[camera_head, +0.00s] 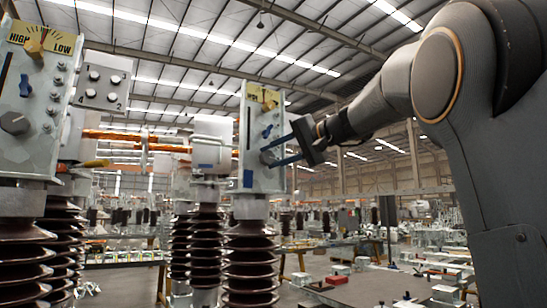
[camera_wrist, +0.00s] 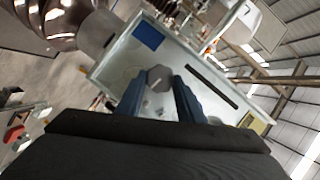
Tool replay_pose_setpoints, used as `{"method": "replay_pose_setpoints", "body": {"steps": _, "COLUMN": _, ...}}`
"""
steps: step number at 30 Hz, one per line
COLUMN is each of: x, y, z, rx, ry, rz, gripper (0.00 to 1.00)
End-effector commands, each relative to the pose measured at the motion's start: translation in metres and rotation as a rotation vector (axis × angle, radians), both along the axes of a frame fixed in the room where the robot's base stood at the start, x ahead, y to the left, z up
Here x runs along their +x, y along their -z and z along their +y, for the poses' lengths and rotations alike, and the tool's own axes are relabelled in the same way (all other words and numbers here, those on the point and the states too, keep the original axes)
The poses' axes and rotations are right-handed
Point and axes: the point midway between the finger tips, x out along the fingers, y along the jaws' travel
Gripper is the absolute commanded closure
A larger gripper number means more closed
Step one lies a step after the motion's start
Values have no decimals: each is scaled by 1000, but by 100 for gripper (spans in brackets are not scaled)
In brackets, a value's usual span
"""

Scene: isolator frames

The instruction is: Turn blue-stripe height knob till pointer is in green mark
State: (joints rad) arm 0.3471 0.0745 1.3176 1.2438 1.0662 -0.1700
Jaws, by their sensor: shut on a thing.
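The grey height knob (camera_head: 265,157) is low on the face of the right-hand isolator's light grey box (camera_head: 247,108). It also shows in the wrist view (camera_wrist: 159,73). My gripper (camera_head: 272,155) reaches in from the right, its two blue fingers shut on the knob, one on each side; the wrist view shows the fingers (camera_wrist: 160,84) too. A blue square mark (camera_head: 248,178) is at the box's lower corner, also in the wrist view (camera_wrist: 148,35). The yellow gauge (camera_head: 262,96) at the top is seen at a slant; I cannot tell its pointer position against the green.
A blue switch (camera_head: 267,131) sits just above the knob, close to my upper finger. Another isolator box (camera_head: 38,83) at the left carries a HIGH-LOW gauge (camera_head: 40,40) and its own grey knob (camera_head: 14,123). Brown ribbed insulators (camera_head: 250,265) stand below the boxes.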

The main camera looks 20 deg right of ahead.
Motion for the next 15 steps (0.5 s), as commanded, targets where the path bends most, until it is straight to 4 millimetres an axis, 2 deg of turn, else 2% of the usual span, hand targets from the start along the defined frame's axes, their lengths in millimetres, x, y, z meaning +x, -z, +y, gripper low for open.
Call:
{"method": "replay_pose_setpoints", "body": {"steps": 10, "x": 0, "y": 0, "z": 0, "rx": 2, "ry": -1, "rz": 1, "gripper": 89}}
{"method": "replay_pose_setpoints", "body": {"steps": 11, "x": 0, "y": 0, "z": 0, "rx": 1, "ry": 0, "rz": 2, "gripper": 65}}
{"method": "replay_pose_setpoints", "body": {"steps": 14, "x": 0, "y": 0, "z": 0, "rx": 1, "ry": 0, "rz": 2, "gripper": 48}}
{"method": "replay_pose_setpoints", "body": {"steps": 15, "x": 0, "y": 0, "z": 0, "rx": 1, "ry": 0, "rz": 2, "gripper": 48}}
